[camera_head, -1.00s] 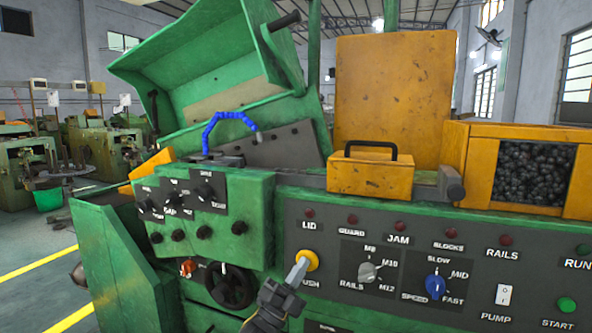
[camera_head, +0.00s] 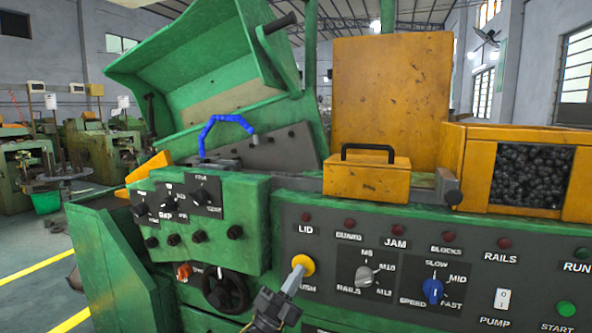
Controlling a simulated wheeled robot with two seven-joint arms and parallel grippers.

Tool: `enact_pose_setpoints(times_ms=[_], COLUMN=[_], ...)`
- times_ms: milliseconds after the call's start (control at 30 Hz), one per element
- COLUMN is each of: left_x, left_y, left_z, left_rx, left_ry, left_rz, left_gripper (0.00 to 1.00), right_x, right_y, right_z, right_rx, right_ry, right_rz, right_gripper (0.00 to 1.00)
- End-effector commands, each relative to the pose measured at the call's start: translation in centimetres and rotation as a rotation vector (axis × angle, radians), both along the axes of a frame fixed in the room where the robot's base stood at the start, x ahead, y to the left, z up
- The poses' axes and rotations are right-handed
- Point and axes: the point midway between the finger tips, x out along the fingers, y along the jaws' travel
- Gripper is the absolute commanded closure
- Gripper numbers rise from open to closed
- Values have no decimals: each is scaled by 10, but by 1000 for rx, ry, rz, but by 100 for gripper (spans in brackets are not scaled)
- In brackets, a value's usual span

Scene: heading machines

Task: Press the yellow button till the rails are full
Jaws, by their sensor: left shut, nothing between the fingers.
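The yellow button (camera_head: 304,263) sits on the dark control panel (camera_head: 390,235), above the partly covered word PUSH. My left gripper (camera_head: 294,279) is shut and empty, its light tip in front of the button's lower left part. I cannot tell whether the tip touches the button or how far the button is pressed. The RAILS lamp (camera_head: 503,244) on the panel is dark red and looks unlit. The rails themselves cannot be made out. My right gripper is not in view.
The panel also carries a selector (camera_head: 367,275), a blue speed knob (camera_head: 433,291), a pump switch (camera_head: 503,299) and a green start button (camera_head: 566,309). A handwheel (camera_head: 226,290) is left of my gripper. A yellow hopper (camera_head: 470,165) holds dark parts. The green lid (camera_head: 205,65) stands open.

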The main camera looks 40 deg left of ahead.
Motion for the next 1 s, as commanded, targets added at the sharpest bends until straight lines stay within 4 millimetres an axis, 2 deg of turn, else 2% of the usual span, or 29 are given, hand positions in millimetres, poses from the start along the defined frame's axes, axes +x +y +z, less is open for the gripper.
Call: enact_pose_setpoints(times_ms=[33, 400, 1000], left_x=[-2, -36, -37], left_y=[-2, -11, -14], left_z=[-11, -10, -9], left_rx=[-7, -5, -4], left_ry=[33, 26, 21], left_rz=[-1, 3, -3], left_gripper=[100, 100, 100], right_x=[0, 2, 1], right_y=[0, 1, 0], right_z=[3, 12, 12], right_rx=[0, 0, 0], right_ry=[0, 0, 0], right_rz=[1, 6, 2], right_gripper=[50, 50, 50])
